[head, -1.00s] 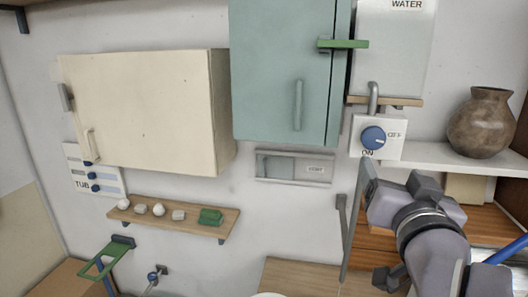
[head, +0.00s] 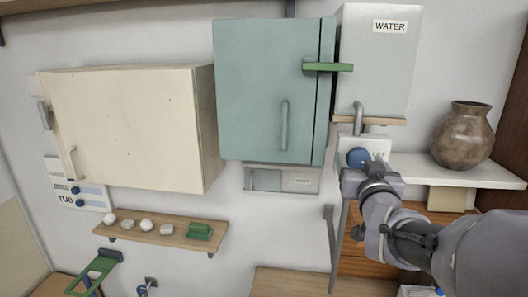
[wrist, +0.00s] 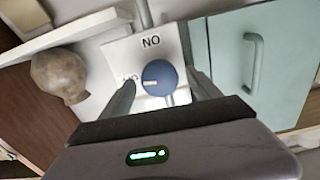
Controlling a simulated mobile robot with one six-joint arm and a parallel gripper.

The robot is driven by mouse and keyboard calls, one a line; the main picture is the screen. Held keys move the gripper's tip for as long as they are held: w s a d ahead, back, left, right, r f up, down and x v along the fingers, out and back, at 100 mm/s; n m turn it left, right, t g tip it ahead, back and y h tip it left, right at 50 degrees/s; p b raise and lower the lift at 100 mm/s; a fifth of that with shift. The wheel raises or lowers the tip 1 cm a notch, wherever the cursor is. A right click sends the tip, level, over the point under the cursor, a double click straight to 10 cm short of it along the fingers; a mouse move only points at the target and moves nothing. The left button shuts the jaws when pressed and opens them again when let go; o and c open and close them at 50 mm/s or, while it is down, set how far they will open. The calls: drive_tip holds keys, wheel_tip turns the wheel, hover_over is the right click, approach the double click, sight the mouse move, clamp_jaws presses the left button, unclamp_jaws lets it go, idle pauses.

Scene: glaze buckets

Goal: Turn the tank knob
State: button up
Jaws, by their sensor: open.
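The tank knob is a round blue dial (head: 358,157) on a white plate under the white WATER tank (head: 372,70). In the wrist view the blue knob (wrist: 158,80) is seen close up, and its white mark points left at the partly hidden OFF label. The ON label is upside down at the top of the plate. My gripper (head: 358,172) is just in front of the plate and hides part of it in the head view. In the wrist view my gripper (wrist: 162,86) is open, one finger on each side of the knob. I cannot tell whether they touch it.
A teal cabinet (head: 262,95) with a green latch (head: 328,67) hangs left of the tank. A brown vase (head: 463,137) stands on the white shelf (head: 455,172) to the right. A grey pipe (head: 357,118) runs down above the knob.

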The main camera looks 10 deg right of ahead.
drive_tip(key=c, duration=1.4)
drive_tip(key=shift+o, duration=0.2)
drive_tip(key=shift+f+n+b, duration=0.3)
drive_tip(key=shift+b, duration=0.9)
drive_tip(key=shift+n+b, duration=0.4)
drive_tip(key=shift+b, duration=0.4)
drive_tip(key=shift+r+n+b, duration=0.15)
drive_tip(key=shift+n+b, duration=0.25)
drive_tip(key=shift+b, duration=0.2)
drive_tip(key=shift+r, duration=0.15)
drive_tip(key=o, duration=1.4)
drive_tip(key=shift+c, duration=0.2)
